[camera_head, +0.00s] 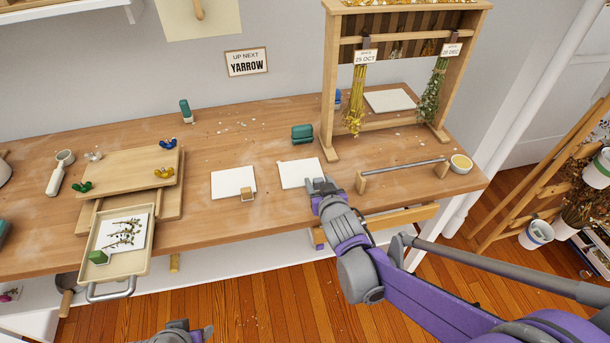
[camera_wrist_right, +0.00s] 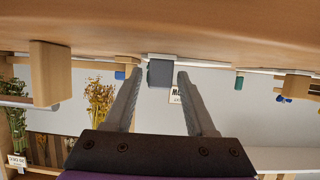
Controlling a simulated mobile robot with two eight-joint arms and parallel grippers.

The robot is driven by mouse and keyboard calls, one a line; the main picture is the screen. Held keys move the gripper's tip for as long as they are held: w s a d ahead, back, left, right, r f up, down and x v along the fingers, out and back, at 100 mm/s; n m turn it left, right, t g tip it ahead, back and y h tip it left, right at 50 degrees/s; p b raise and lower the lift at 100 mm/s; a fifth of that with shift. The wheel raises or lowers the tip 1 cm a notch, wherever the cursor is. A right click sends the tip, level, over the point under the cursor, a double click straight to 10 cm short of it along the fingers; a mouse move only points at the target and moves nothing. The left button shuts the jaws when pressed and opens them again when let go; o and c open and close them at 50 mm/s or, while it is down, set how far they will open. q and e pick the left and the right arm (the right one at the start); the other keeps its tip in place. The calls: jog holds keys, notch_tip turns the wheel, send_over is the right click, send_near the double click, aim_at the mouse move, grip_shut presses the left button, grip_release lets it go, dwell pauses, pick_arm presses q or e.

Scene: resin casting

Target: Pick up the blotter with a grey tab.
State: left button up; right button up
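A white blotter (camera_head: 298,173) lies flat near the front of the bench, right of another white blotter (camera_head: 232,181) with a tan wooden tab (camera_head: 247,194). My right gripper (camera_head: 322,185) is low at the near right corner of the first blotter and hides part of its front edge. In the right wrist view, which is upside down, a grey tab (camera_wrist_right: 161,72) on a thin white edge stands between the two open fingers (camera_wrist_right: 157,82), with a gap on each side. My left gripper (camera_head: 185,330) is only partly in view at the bottom, its fingers unclear.
A wooden drying rack (camera_head: 330,145) stands behind. A teal block (camera_head: 302,132) sits behind the blotter. A tray (camera_head: 140,262) with a pressed plant is at left.

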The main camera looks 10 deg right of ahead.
grip_shut()
jog(key=shift+r, duration=0.1)
notch_tip(320, 180, up, 10)
jog(key=p, duration=0.2)
jog(key=shift+p, duration=0.4)
